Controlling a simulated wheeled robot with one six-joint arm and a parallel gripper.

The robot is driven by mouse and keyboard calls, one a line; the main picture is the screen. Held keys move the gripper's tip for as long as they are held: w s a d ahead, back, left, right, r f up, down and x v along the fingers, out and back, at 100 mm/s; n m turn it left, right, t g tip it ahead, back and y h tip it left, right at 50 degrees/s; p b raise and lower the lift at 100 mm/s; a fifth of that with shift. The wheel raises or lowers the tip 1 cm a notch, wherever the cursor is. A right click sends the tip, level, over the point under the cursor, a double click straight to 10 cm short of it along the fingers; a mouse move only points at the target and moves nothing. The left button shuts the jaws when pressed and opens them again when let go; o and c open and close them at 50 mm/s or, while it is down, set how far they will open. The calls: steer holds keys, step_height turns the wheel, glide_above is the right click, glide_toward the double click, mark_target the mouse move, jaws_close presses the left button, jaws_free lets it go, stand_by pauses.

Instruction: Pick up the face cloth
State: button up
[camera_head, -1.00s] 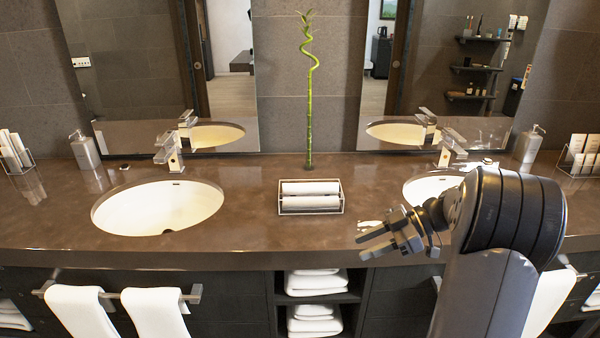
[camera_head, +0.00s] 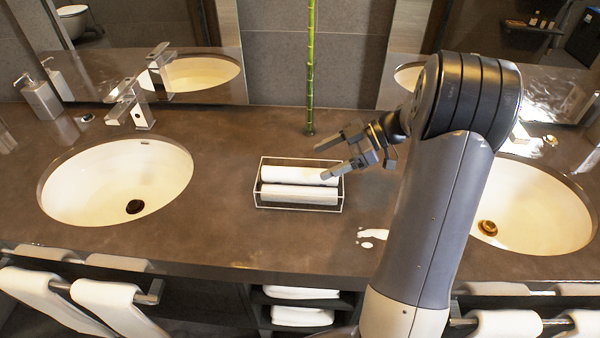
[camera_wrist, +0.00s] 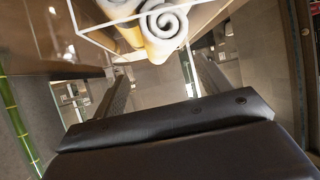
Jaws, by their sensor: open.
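Two rolled white face cloths lie side by side in a wire-framed tray (camera_head: 258,196) on the brown counter between the sinks. The back roll (camera_head: 300,175) and the front roll (camera_head: 298,194) both show in the head view. In the wrist view the spiral end of one roll (camera_wrist: 164,24) shows at the top, with another roll (camera_wrist: 129,36) partly hidden beside it. My gripper (camera_head: 322,161) is open and empty. In the head view its fingers point left over the right end of the tray. The wrist view shows both fingers (camera_wrist: 160,90) apart, with the cloth beyond them.
Sinks lie left (camera_head: 118,185) and right (camera_head: 535,210) of the tray. A tall bamboo stalk (camera_head: 310,70) stands behind it. A faucet (camera_head: 130,104) and soap dispenser (camera_head: 41,98) stand at the left. White towels (camera_head: 125,312) hang below the counter. The counter left of the tray is clear.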

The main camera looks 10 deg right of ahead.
mark_target(309, 168)
steer(key=p+x, duration=0.1)
steer(key=x, duration=0.4)
steer(key=shift+s+r+p, duration=0.1)
steer(key=shift+p, duration=0.2)
steer(key=shift+a+f, duration=0.35)
steer(key=shift+a, duration=0.1)
steer(key=shift+c, duration=0.5)
steer(key=c, duration=0.9)
